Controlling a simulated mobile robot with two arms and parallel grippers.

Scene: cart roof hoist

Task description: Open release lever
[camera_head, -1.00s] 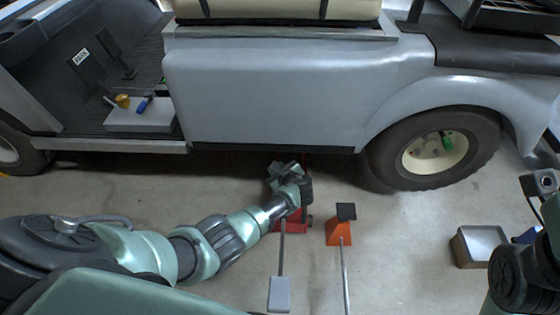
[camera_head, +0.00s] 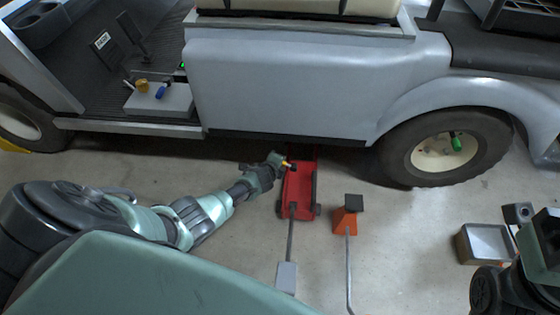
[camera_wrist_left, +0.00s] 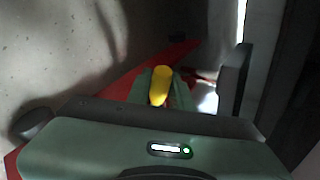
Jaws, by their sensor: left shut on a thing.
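A red floor jack (camera_head: 299,188) stands on the floor at the edge of the cart's side, with its long grey handle pointing toward me. A small yellow lever (camera_head: 287,163) sits at the jack's left side. My left gripper (camera_head: 280,164) is at that side, shut on the yellow lever. In the left wrist view the lever's yellow end (camera_wrist_left: 160,88) shows between the green fingers, with the red jack body (camera_wrist_left: 120,78) behind. My right arm shows at the right edge, but its fingers are not visible.
The cart (camera_head: 290,85) stands above the jack, with its wheel (camera_head: 445,148) to the right. An orange stand (camera_head: 345,220) with a long bar is just right of the jack. A metal tray (camera_head: 466,246) lies on the floor at right. Floor between stand and tray is clear.

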